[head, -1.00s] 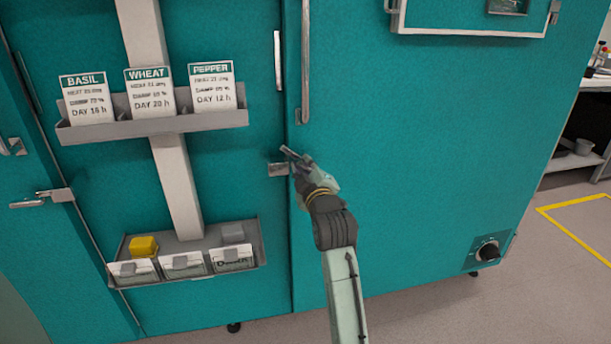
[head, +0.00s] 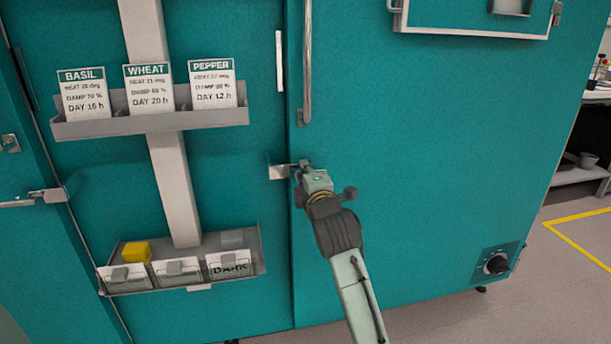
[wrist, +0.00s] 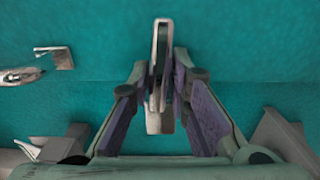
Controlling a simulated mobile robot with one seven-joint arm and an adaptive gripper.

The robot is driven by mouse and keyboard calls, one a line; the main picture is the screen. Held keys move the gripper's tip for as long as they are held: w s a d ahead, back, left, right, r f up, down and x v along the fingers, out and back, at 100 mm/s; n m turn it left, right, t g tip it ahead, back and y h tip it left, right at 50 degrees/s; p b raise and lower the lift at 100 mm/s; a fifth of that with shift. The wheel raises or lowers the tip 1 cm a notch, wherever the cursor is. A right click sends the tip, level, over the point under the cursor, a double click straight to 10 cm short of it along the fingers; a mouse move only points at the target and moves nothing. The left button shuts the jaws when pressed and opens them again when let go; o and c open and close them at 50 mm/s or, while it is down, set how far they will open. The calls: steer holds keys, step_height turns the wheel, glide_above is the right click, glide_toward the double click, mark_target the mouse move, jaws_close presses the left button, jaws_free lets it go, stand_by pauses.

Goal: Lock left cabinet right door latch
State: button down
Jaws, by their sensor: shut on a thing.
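The latch is a slim metal lever with a looped end. In the wrist view the latch (wrist: 161,50) stands between the purple-padded fingers of my gripper (wrist: 160,95), which is shut on it. In the head view my gripper (head: 303,172) is at the door seam, just right of a small metal catch plate (head: 278,172). The lever there is mostly hidden by my gripper. It appears to lie across the seam near the plate, but I cannot tell whether it is seated.
A long vertical handle (head: 307,60) is above my gripper. Another latch (head: 48,194) is far left. A knob (head: 496,263) is low right. The panel right of my gripper is bare.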

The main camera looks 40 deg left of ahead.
steer(key=shift+w+d, duration=0.1)
stand_by(0.4)
steer(key=c, duration=1.6)
jaws_free()
steer(key=v, duration=1.2)
